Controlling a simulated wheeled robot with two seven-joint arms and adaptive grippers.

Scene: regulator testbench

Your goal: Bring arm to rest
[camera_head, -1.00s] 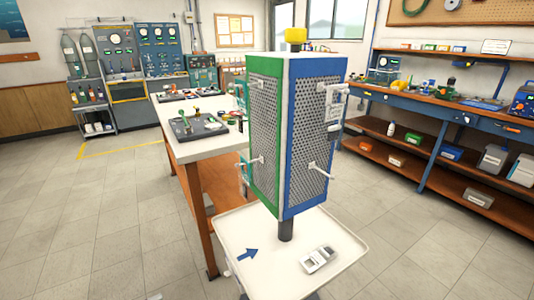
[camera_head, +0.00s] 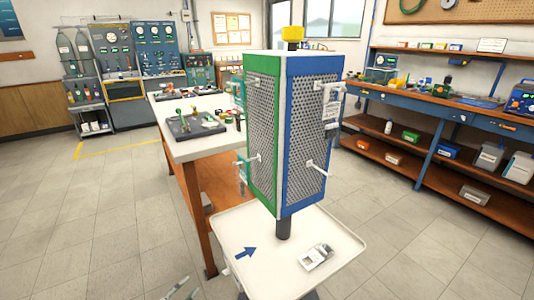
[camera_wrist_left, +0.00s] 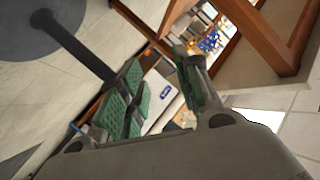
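My left gripper (camera_head: 183,289) just enters at the bottom edge of the head view, over the bare floor left of the white tray cart. Only its fingertips show there. In the left wrist view, its two fingers with green pads (camera_wrist_left: 162,88) stand apart with nothing held between them. My right gripper is in neither view.
A white tray (camera_head: 225,232) carries a post with a green and blue perforated tower (camera_head: 305,140) and a small grey device (camera_head: 315,257). Behind it stands a workbench (camera_head: 205,148) with a black tool tray (camera_head: 195,127). Floor on the left is clear.

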